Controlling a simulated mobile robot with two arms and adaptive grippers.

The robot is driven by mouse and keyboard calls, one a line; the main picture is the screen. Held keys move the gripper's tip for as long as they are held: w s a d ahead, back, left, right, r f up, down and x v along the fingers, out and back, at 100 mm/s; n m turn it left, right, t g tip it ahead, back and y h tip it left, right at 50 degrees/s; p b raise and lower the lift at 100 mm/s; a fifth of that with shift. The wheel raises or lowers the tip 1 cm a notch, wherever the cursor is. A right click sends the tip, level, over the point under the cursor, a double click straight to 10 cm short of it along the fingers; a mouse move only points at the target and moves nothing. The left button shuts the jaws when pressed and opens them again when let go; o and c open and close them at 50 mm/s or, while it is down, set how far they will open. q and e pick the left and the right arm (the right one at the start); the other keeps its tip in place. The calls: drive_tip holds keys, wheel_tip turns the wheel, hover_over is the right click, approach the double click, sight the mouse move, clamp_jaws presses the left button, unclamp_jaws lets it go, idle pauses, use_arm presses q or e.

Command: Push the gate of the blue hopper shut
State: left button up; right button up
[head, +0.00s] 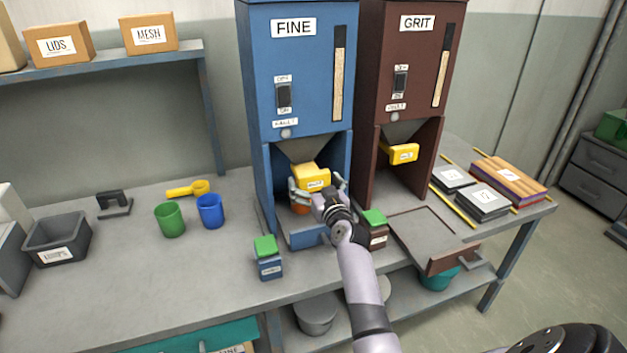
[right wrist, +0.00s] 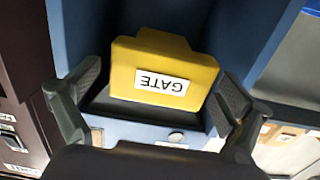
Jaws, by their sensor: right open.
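The blue hopper (head: 262,75), labelled FINE, stands at the back of the bench. Its yellow gate (head: 311,174) sits under the funnel and sticks out toward me. My right gripper (head: 317,186) is open in front of the gate, with a finger on each side. In the right wrist view the gate (right wrist: 165,80), with its GATE label upside down, lies between the spread fingers. I cannot tell whether either finger touches it. My left gripper is not in view.
The brown GRIT hopper (head: 385,75) with its own yellow gate (head: 404,153) stands close on the right. A green-lidded box (head: 268,262) and another (head: 376,232) flank my right arm. Green (head: 170,220) and blue (head: 210,211) cups stand left.

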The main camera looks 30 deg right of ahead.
drive_tip(key=shift+w, duration=0.35)
drive_tip(key=c, duration=1.7)
drive_tip(key=b+x, duration=0.2)
drive_tip(key=x, duration=0.2)
drive_tip(key=shift+w+d+r+b, duration=0.1)
drive_tip(key=shift+w+r+b, duration=0.05)
drive_tip(key=shift+w+b, duration=0.2)
